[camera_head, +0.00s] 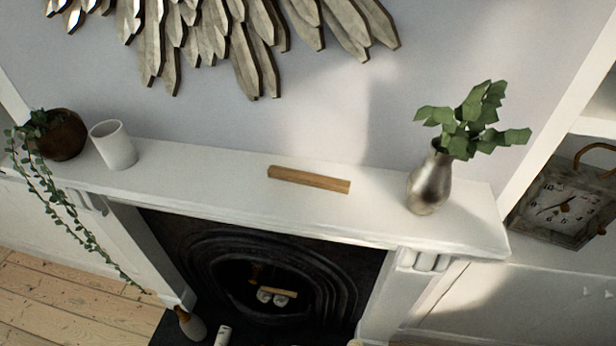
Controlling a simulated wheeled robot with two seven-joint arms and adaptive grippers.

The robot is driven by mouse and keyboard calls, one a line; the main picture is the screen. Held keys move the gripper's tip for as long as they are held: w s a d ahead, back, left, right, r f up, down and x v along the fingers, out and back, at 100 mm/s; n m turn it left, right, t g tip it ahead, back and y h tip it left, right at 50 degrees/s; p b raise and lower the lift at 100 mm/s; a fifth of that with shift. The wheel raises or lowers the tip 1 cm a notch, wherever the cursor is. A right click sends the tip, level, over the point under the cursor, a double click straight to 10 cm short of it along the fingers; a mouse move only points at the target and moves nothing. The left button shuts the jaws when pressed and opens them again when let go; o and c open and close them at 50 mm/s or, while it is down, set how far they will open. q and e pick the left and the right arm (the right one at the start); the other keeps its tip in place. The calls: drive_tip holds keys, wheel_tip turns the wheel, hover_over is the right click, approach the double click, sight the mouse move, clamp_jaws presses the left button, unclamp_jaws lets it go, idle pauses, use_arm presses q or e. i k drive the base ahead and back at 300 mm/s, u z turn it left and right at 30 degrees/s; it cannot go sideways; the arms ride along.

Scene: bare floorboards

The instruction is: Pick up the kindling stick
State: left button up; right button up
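The kindling stick (309,179) is a light-brown wooden bar. It lies flat on the white mantelpiece (215,187), right of the middle of the shelf and roughly along its length. Nothing covers it. Neither of my grippers shows in the head view.
A white cup (114,145) and a brown pot with a trailing plant (62,135) stand on the shelf's left. A silver vase with green leaves (430,182) stands right of the stick. Below is a black fireplace (330,283). A clock (560,205) sits at the right.

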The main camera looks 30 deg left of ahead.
sight(338, 186)
drive_tip(key=u, duration=1.35)
drive_tip(key=k, duration=0.5)
drive_tip(key=z, duration=0.4)
